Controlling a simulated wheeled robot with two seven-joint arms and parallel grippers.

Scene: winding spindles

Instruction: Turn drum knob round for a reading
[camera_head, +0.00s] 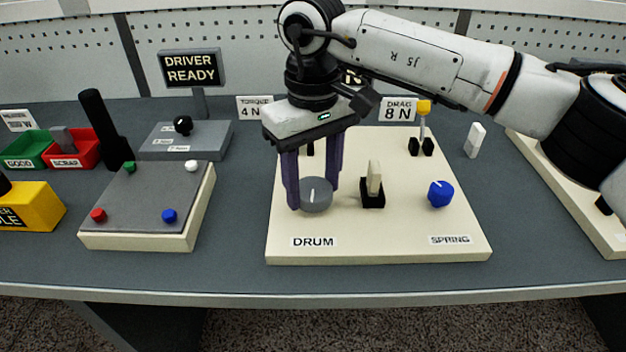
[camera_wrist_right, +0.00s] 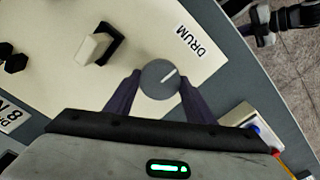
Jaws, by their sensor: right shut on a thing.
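The grey drum knob (camera_head: 316,196) with a white pointer line stands on the cream board (camera_head: 400,250) behind the DRUM label (camera_head: 314,242). My right gripper (camera_head: 314,200) comes down from above, its two purple fingers on either side of the knob and shut on it. In the right wrist view the knob (camera_wrist_right: 160,80) sits between the fingertips, its white line slanting toward the DRUM label. A blue knob (camera_head: 440,194) stands behind the SPRING label (camera_head: 450,240).
A black holder with a cream piece (camera_head: 374,184) stands right of the drum knob. Signs read TORQUE 4 N (camera_head: 254,108) and DRAG 8 N (camera_head: 398,110). A box with coloured buttons (camera_head: 150,205) and a DRIVER READY sign (camera_head: 192,68) are at left.

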